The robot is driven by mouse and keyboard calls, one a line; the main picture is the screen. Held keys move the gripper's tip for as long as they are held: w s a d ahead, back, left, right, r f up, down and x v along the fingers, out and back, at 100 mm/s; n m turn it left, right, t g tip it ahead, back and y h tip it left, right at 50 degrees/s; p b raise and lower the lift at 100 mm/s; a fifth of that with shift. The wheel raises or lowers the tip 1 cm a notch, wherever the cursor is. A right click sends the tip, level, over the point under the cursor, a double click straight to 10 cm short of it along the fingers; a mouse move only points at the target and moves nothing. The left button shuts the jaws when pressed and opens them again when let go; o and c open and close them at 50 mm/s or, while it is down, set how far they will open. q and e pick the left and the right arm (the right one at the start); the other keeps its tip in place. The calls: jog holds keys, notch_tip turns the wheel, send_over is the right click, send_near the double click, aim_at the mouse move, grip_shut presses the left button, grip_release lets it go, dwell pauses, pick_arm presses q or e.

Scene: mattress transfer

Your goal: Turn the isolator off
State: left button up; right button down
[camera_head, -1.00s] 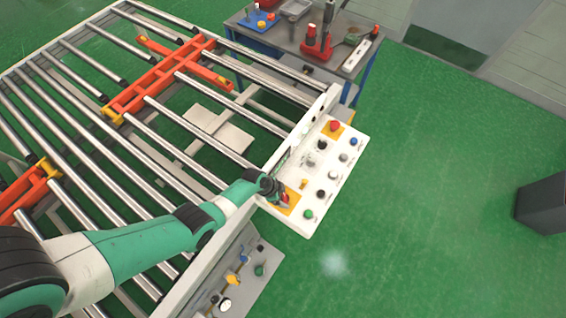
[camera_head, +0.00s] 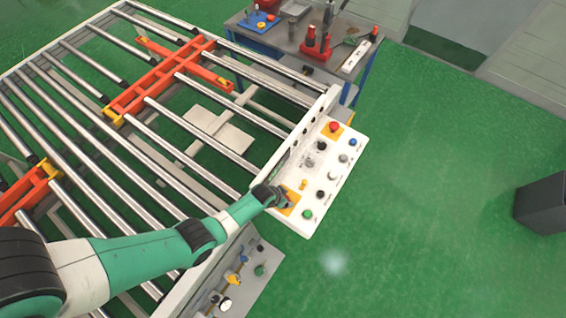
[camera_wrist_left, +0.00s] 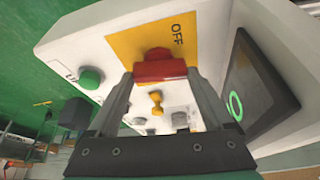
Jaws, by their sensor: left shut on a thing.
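The isolator has a red handle (camera_wrist_left: 160,68) on a yellow plate (camera_wrist_left: 130,45) marked "OFF" in the left wrist view. The plate also shows in the head view (camera_head: 292,195), at the near left corner of the white control panel (camera_head: 322,205). My left gripper (camera_head: 285,203) comes in from the left over the plate. In the left wrist view the handle lies crosswise between its two fingers, and the gripper is shut on it. In the head view the gripper hides the handle. My right gripper is in neither view.
A green button (camera_wrist_left: 90,78) and a small yellow switch (camera_wrist_left: 157,100) sit close to the handle. A dark screen (camera_wrist_left: 255,90) stands beside the panel. A red knob (camera_head: 334,127) is at the panel's far end.

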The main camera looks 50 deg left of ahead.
pick_arm(q)
jog(key=n+y, duration=0.1)
jog(key=n, duration=0.1)
jog(key=n+y+b, duration=0.1)
jog(key=n, duration=0.2)
jog(key=shift+w+d+n+g+b, duration=0.15)
jog(key=shift+n+g+b, duration=0.15)
jog(key=shift+g, duration=0.1)
jog(key=n, duration=0.2)
jog(key=n+g+y, duration=0.1)
jog(key=n, duration=0.2)
jog(key=shift+g, duration=0.3)
jog(key=shift+n, duration=0.3)
jog(key=o, duration=1.1)
jog(key=shift+o, duration=0.2)
